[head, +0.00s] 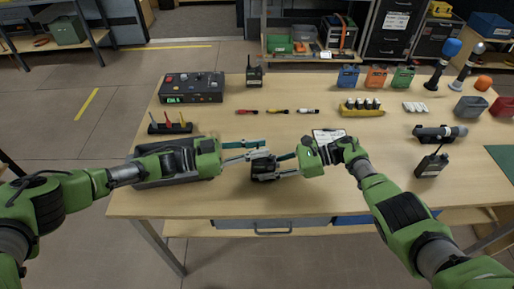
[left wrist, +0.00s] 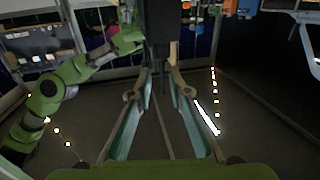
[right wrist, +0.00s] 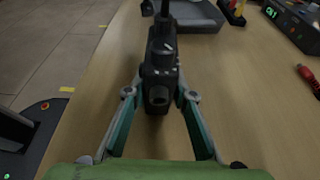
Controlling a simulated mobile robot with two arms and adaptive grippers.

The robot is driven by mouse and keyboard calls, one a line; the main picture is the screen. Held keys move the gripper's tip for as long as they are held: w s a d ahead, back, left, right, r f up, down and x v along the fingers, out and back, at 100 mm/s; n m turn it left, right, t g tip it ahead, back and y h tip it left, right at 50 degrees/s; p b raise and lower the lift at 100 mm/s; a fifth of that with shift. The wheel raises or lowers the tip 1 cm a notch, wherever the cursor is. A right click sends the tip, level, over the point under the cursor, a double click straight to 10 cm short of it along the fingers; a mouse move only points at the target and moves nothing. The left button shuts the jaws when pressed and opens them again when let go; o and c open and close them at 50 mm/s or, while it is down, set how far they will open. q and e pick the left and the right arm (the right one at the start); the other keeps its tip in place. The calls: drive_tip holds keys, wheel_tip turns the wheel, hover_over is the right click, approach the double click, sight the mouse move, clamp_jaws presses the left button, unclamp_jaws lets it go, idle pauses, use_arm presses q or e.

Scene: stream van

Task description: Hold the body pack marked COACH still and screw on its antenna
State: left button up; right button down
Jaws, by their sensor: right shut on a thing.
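A black body pack (head: 264,172) is over the front of the table; it also shows in the right wrist view (right wrist: 160,72). My right gripper (head: 279,166) is shut on it, one finger on each side. Any COACH marking cannot be read. My left gripper (head: 267,148) is just above the pack, its fingers apart with a gap between the tips. In the left wrist view a dark block (left wrist: 160,25) hangs at top centre. A thin black rod (left wrist: 172,75), probably the antenna, reaches down near the right fingertip; I cannot tell whether they touch.
A grey tray (head: 150,183) lies under my left arm. A rack with coloured rods (head: 170,128) and a black control box (head: 191,88) stand behind it. Other black radios stand at the back (head: 254,76) and right (head: 431,163). Several marker-like pens (head: 277,111) lie mid-table.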

use_arm(q)
drive_tip(key=shift+t, duration=0.3)
drive_tip(key=n+t+y, duration=0.1)
drive_tip(key=n+t, duration=0.1)
drive_tip(key=shift+s+f+t, duration=0.1)
drive_tip(key=shift+s+t, duration=0.05)
drive_tip(key=shift+t, duration=0.25)
drive_tip(key=shift+w+n+t+y, duration=0.2)
drive_tip(key=shift+n+t+y, duration=0.6)
drive_tip(key=shift+t, duration=0.4)
